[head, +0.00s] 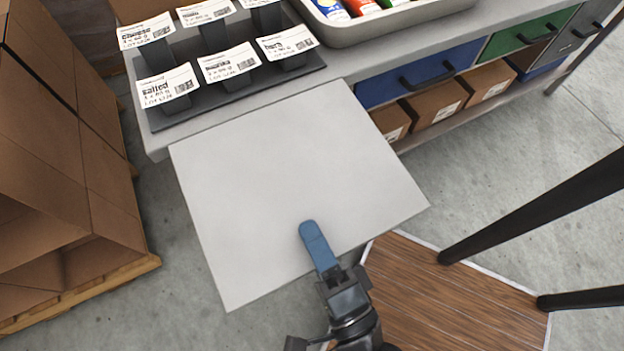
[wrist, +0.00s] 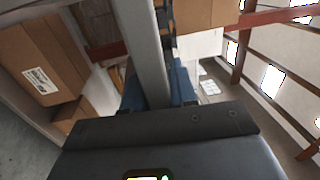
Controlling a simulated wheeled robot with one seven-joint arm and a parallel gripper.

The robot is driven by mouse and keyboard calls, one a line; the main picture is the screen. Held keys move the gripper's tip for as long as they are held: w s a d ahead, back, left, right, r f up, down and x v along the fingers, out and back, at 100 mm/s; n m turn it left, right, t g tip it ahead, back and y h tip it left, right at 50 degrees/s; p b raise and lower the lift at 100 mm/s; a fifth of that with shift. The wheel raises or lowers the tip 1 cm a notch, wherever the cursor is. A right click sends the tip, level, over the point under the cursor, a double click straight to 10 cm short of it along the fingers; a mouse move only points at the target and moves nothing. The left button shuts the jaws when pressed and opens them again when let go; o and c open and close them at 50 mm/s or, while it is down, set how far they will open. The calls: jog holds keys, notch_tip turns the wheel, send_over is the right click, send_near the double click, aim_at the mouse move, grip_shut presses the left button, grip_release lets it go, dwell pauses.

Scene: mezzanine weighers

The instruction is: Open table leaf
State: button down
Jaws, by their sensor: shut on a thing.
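The table leaf (head: 285,180) is a plain pale grey panel. It extends outward from the front edge of the grey bench (head: 345,65) and looks roughly level with its top; I cannot tell its exact tilt. My gripper (head: 319,246) is shut on the leaf near its outer edge, with one blue finger lying on the upper face. The other finger is hidden beneath the panel in the head view. In the wrist view the leaf shows as a narrow grey strip (wrist: 148,50) seen edge-on, between the blue fingers of my gripper (wrist: 158,88).
A black rack (head: 310,66) of labelled holders and a pale tray (head: 400,18) of coloured packets stand on the bench. Blue and green drawers and cardboard boxes (head: 435,103) are below. Stacked cartons (head: 60,150) stand left on a pallet. Black posts (head: 540,205) rise at right.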

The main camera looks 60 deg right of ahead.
jog(key=shift+w+d+r+p, duration=0.1)
jog(key=shift+r+p, duration=0.3)
jog(key=shift+r, duration=0.4)
jog(key=c, duration=1)
grip_release()
jog(key=shift+c, duration=0.2)
jog(key=shift+f, duration=0.1)
jog(key=shift+s+a+f, duration=0.15)
jog(key=shift+s+a, duration=0.05)
jog(key=shift+s, duration=0.05)
jog(key=r+b+v, duration=0.1)
jog(key=b+v, duration=0.1)
jog(key=v, duration=0.5)
jog(key=shift+f, duration=0.35)
jog(key=shift+s, duration=0.1)
